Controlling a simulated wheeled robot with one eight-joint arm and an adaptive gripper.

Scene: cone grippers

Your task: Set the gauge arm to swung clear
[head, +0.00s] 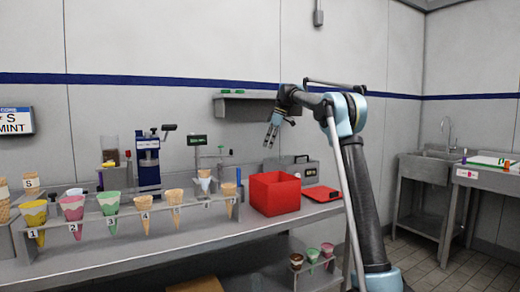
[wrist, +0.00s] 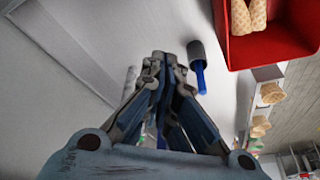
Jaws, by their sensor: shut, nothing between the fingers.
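The gauge arm is not clearly identifiable. A thin post with a green top (head: 221,150) stands on the counter behind the cone rack in the head view, and it may belong to the gauge; which way any arm on it points is too small to tell. My gripper (head: 268,142) is raised above the counter, above and behind the red bin, to the right of that post. In the wrist view my gripper (wrist: 163,58) is shut and empty, its fingertips together. They appear beside a grey cylinder with a blue rod (wrist: 198,68).
The red bin (head: 275,196) stands right of the cone rack (head: 130,232), which holds several cones. A dark display (head: 197,140), a blue machine (head: 148,165) and a grey box (head: 293,167) stand behind. A wall shelf (head: 245,97) is above. The wrist view shows cones in the red bin (wrist: 240,52).

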